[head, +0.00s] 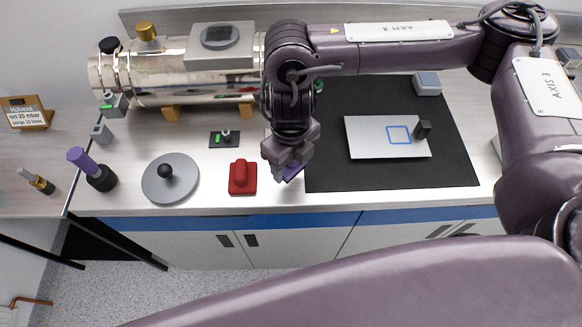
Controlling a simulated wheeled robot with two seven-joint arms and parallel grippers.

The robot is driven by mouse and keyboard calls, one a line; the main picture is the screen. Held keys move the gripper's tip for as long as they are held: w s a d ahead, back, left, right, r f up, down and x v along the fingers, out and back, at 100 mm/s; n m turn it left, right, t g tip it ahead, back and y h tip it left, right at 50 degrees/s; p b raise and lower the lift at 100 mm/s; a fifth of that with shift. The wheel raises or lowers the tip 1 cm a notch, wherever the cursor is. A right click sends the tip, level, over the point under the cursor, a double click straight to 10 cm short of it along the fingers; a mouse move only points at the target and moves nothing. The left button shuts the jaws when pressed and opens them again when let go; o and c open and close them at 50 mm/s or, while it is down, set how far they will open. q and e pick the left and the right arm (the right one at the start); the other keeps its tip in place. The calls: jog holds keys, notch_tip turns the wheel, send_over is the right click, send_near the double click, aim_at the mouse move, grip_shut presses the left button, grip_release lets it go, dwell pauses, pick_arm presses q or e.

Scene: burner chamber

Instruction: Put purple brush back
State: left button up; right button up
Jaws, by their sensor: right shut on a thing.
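My right gripper (287,158) hangs over the bench near its front edge, just left of the black mat. Its jaws are shut on a small purple piece (293,173), which looks like part of the purple brush. Most of that piece is hidden by the fingers, and I cannot tell whether it touches the bench. A purple cylinder (79,158) leans in a black round holder (101,178) at the left of the bench. My left gripper is not in view.
A red block (243,178) and a grey disc with a black knob (170,179) lie left of the gripper. A steel chamber (150,72) stands behind. The black mat (400,176) carries a silver plate (370,138).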

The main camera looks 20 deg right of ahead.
aim_at(291, 172)
jog(key=shift+f, duration=1.5)
jog(key=shift+f+b, duration=0.4)
jog(key=shift+b, duration=0.05)
jog(key=o, duration=1)
jog(key=shift+o, duration=0.2)
jog(key=shift+r, duration=0.1)
jog(key=shift+r+p, duration=0.45)
jog(key=shift+r, duration=0.25)
notch_tip(291, 172, up, 11)
jog(key=shift+r, duration=0.15)
